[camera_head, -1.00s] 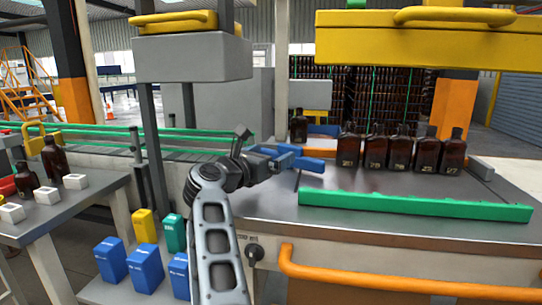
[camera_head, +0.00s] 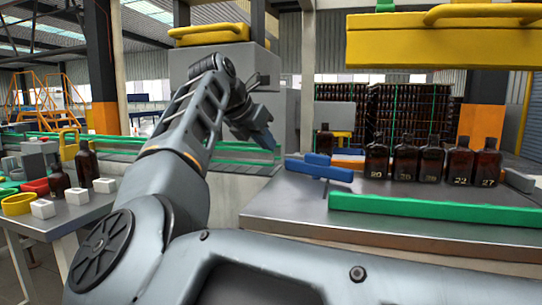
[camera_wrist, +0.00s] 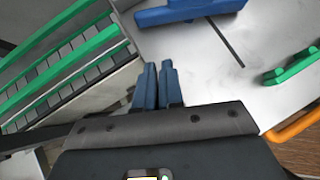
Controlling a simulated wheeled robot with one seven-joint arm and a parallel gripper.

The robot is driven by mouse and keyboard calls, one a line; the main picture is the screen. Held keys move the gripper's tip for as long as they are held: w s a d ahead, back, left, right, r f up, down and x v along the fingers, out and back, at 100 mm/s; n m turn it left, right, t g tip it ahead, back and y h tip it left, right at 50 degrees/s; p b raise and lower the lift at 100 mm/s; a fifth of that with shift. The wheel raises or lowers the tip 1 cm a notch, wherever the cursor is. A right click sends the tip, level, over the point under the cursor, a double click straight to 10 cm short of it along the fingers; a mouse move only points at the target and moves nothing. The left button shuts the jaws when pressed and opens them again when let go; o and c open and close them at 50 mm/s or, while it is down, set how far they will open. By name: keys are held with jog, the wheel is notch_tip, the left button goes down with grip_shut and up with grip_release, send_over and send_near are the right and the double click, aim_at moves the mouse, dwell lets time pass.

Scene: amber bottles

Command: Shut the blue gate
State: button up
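The blue gate (camera_head: 320,169) is a low bar on the left part of the grey table top, left of the green rail's near end. It also shows at the top of the wrist view (camera_wrist: 190,10). My gripper (camera_head: 262,140) is up and to the left of the gate, over the table's left edge, apart from it. In the wrist view my gripper's two blue fingers (camera_wrist: 159,85) lie side by side, with nothing seen between them. A thin dark slot (camera_wrist: 227,43) runs in the table top near the gate.
A green rail (camera_head: 430,206) lies along the table front. Several amber bottles (camera_head: 405,157) stand behind it, and one more (camera_head: 325,145) stands behind the gate. A side table (camera_head: 75,212) with bottles and blocks stands left.

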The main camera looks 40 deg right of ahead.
aim_at(296, 165)
jog(key=x, duration=0.9)
jog(key=shift+d+f, duration=0.1)
jog(key=shift+d, duration=0.05)
grip_shut()
jog(key=d, duration=0.1)
jog(key=w+d, duration=0.1)
jog(key=d, duration=0.1)
jog(key=shift+w+d, duration=0.1)
jog(key=shift+d, duration=0.3)
